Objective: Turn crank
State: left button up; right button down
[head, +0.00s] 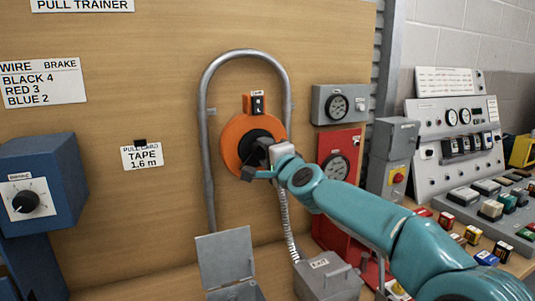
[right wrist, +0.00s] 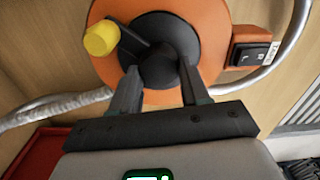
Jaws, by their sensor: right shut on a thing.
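The crank belongs to an orange reel (head: 233,138) with a black hub (head: 252,143), mounted on the wooden board. In the right wrist view the reel (right wrist: 215,62) shows close up, with a black crank arm (right wrist: 133,40) and a yellow knob (right wrist: 101,38) at its upper left. My right gripper (head: 262,160) is at the reel's front. In the right wrist view its two fingers (right wrist: 160,88) are closed on the dark hub piece (right wrist: 160,66) at the crank's centre. The yellow knob is outside the fingers. My left gripper is not in view.
A small switch (head: 257,103) sits atop the reel. A bent grey conduit (head: 207,130) arches around it. An open grey box (head: 226,257) and a grey exit box (head: 325,277) stand below. A blue brake box (head: 40,185) is at left. Gauges and control panels (head: 455,130) fill the right.

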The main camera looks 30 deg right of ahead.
jog(key=shift+w+a+f, duration=0.1)
jog(key=shift+a+f, duration=0.1)
jog(key=shift+f, duration=0.05)
jog(key=c, duration=0.8)
grip_release()
jog(key=shift+c, duration=0.2)
jog(key=o, duration=0.3)
jog(key=shift+w+a, duration=0.1)
jog(key=shift+o, duration=0.2)
jog(key=shift+w, duration=0.1)
jog(key=s+b, duration=0.1)
jog(key=s, duration=1.5)
jog(key=shift+s+a, duration=0.2)
jog(key=shift+a, duration=0.15)
jog(key=shift+s+r, duration=0.1)
